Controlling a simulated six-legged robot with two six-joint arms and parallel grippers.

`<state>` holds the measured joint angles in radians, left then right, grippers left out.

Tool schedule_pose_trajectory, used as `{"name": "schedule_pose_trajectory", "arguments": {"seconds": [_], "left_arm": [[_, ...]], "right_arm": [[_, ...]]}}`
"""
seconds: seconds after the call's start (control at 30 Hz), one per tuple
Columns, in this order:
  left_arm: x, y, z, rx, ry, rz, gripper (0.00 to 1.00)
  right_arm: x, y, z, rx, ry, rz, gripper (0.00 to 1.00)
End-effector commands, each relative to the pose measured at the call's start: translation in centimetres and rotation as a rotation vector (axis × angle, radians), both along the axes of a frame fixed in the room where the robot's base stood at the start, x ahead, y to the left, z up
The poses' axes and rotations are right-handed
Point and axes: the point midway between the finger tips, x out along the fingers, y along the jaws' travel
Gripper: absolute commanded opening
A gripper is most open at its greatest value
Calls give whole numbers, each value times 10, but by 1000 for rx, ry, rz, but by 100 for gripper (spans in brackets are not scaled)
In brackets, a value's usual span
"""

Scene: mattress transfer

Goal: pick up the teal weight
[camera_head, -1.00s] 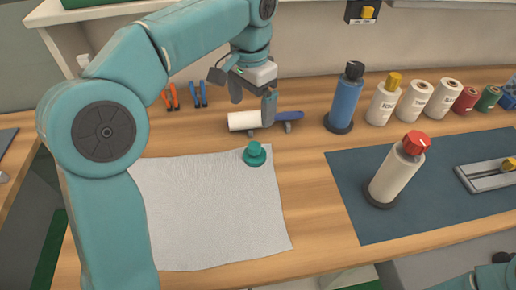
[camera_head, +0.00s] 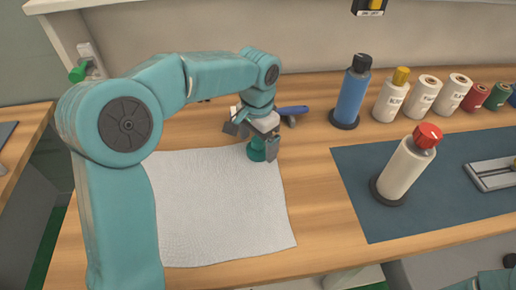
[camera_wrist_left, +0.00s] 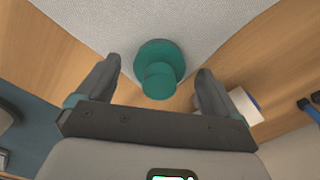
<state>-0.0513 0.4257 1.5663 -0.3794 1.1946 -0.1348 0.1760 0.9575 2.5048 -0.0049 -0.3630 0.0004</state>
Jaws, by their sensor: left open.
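The teal weight (camera_head: 257,151) stands upright at the far right corner of the white cloth (camera_head: 215,205). In the left wrist view the teal weight (camera_wrist_left: 159,68) shows a round base and a knob, lying between and just ahead of the two fingers. My left gripper (camera_head: 254,143) is open and low over the weight, with a finger on either side of it. In the left wrist view the gripper (camera_wrist_left: 158,72) holds nothing, and gaps show between each finger and the weight. My right gripper is not clearly seen.
A blue-handled roller (camera_head: 293,111) lies just behind the gripper. A blue bottle (camera_head: 351,92) stands to the right. A cream bottle with red cap (camera_head: 407,166) stands on the dark mat (camera_head: 355,205). Several spools line the back. Bare wood lies between cloth and mat.

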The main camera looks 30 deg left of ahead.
Motion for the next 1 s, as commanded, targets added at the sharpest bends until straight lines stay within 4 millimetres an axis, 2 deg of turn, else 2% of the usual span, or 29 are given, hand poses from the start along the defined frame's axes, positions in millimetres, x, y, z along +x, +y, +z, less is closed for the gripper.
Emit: {"name": "schedule_pose_trajectory", "arguments": {"seconds": [0.1, 0.33, 0.37, 0.5, 0.6, 0.87, 1.0], "left_arm": [[0, 0, -12, 0, 0, 0, 94], [0, 0, -13, 0, -1, 0, 94], [0, 0, -13, 0, -1, 0, 88], [0, 0, -13, 0, -1, 0, 42], [0, 0, -12, -1, -3, 1, 14], [0, 0, -10, 0, -4, 1, 14], [1, 0, 0, 0, -5, 1, 14]], "right_arm": [[0, 0, -2, 0, 0, 0, 43], [0, 0, -2, 0, 0, 0, 43], [0, 0, -2, 0, 0, 0, 43], [0, 0, -2, 0, 0, 0, 43], [0, 0, -2, 0, 0, 0, 43], [0, 0, -1, 0, 0, 0, 43], [0, 0, 1, 0, 0, 0, 43]]}}
